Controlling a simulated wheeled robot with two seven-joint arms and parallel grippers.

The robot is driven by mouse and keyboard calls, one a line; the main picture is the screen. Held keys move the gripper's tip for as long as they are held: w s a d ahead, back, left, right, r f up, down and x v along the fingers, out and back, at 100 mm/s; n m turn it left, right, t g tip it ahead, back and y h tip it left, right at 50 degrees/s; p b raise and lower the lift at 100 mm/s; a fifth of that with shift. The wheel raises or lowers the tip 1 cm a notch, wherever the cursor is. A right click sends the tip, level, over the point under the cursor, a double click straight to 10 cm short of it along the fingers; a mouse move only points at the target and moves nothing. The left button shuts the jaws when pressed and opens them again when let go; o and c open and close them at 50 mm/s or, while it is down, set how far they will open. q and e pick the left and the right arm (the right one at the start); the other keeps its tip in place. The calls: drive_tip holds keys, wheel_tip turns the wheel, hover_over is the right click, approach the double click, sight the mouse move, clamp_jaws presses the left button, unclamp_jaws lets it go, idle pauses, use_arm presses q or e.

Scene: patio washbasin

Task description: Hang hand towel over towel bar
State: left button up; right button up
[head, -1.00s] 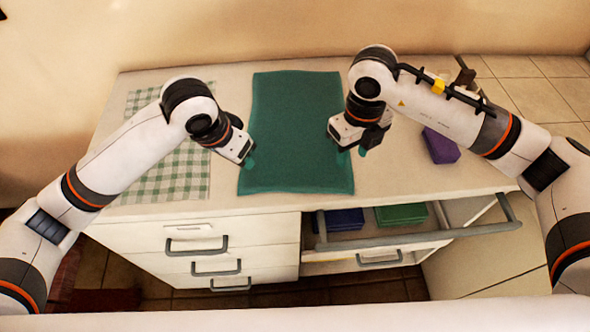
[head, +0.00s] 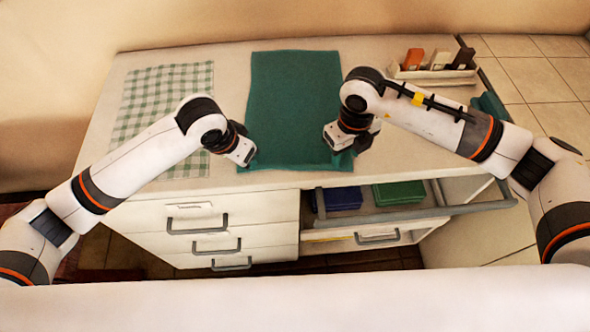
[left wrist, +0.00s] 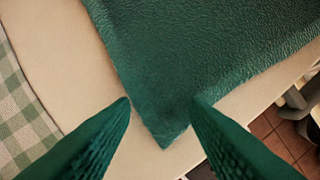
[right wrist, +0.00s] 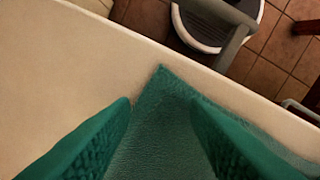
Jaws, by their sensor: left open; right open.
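The dark green hand towel (head: 295,105) lies flat on the countertop, its near edge close to the counter's front. The grey towel bar (head: 440,211) runs along the counter's front right side, above an open drawer. My left gripper (head: 246,162) is open over the towel's near left corner. In the left wrist view that corner (left wrist: 165,125) lies between the spread fingers. My right gripper (head: 345,150) is open at the near right corner. In the right wrist view this corner (right wrist: 160,85) shows between the fingers. I cannot tell whether either gripper touches the cloth.
A green checkered cloth (head: 165,95) lies flat left of the towel. A tray (head: 433,74) with small items stands at the back right. The open drawer holds a blue folded cloth (head: 340,198) and a green one (head: 399,192). My right arm covers part of the counter's right side.

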use_arm(q)
drive_tip(key=shift+f, duration=0.2)
use_arm(e)
drive_tip(key=shift+f, duration=0.2)
use_arm(q)
drive_tip(key=shift+c, duration=0.4)
use_arm(e)
drive_tip(key=shift+c, duration=0.4)
use_arm(q)
clamp_jaws()
use_arm(e)
drive_tip(key=shift+f, duration=0.1)
clamp_jaws()
use_arm(q)
drive_tip(key=shift+r, duration=0.1)
use_arm(e)
drive_tip(key=shift+d, duration=0.1)
